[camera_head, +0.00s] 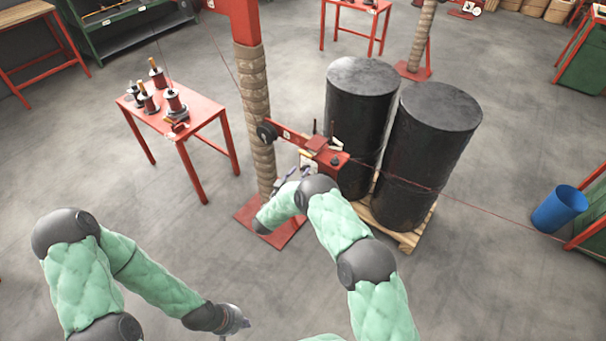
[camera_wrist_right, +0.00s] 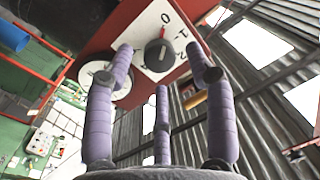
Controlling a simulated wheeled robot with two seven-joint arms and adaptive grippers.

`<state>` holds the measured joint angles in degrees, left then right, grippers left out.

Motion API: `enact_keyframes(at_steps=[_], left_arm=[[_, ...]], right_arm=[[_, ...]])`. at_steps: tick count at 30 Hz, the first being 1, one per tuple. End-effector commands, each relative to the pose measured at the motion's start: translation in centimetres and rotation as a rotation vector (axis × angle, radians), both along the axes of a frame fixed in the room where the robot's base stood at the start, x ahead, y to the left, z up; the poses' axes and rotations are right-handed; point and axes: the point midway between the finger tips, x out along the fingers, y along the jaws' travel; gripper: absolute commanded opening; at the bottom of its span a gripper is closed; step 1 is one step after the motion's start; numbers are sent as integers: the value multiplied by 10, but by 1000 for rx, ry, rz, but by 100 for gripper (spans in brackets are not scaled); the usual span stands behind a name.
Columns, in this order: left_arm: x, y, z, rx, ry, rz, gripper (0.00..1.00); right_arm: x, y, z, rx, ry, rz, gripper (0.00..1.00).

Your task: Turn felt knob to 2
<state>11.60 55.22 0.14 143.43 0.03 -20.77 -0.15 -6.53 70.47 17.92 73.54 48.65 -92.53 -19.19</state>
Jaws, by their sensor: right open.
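The dark round knob (camera_wrist_right: 158,55) sits on a white plate (camera_wrist_right: 140,28) marked 0 and 1, with a further mark partly covered by a finger, on a red panel in the right wrist view. I cannot tell for sure which mark the knob points at. My right gripper (camera_wrist_right: 160,75) is open, its purple fingers spread around the knob's outline in this view, with nothing held. Contact is not visible. In the head view the right gripper (camera_head: 290,180) is small beside the red box (camera_head: 325,150) on the post.
A white round dial (camera_wrist_right: 98,78) is beside the plate. Two black drums (camera_head: 430,150) stand on a wooden pallet (camera_head: 410,238) close right of the box. The rope-wrapped post (camera_head: 255,120) rises left of it. A red table (camera_head: 205,108) with coils stands further left.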

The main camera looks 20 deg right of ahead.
Motion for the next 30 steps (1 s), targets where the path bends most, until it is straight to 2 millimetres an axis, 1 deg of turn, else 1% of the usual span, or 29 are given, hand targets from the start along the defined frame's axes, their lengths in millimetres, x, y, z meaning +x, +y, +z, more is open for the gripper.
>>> enact_keyframes(at_steps=[3, 6, 16, 17, 18, 20, 21, 22, 23, 30], left_arm=[[0, 0, -3, 0, 0, 0, 0], [0, 0, -4, 0, 0, 0, 0], [0, 0, -4, 0, 0, 0, 0], [0, 0, -4, 0, 0, 0, 0], [0, 0, -4, 0, 0, 0, 0], [0, 0, -4, 0, 0, 0, 0], [0, 0, -4, 0, 0, 0, 0], [0, 0, -4, 0, 0, 0, 0], [0, 0, -4, 0, 0, 0, 0], [0, 0, -6, 0, 0, 0, 0]], right_arm=[[9, -9, -1, 1, -1, -1, 55], [13, -14, -1, 0, 0, 0, 55], [15, -15, 0, 0, 0, 1, 55], [15, -15, 0, 0, 0, 1, 49], [15, -15, 0, 0, 0, 1, 38], [15, -15, 0, 0, 0, 1, 21], [15, -15, 0, 0, 0, 1, 10], [15, -15, 0, 0, 0, 1, 1], [15, -15, 0, 0, 0, 1, 0], [16, -15, 1, 7, -12, 1, 0]])
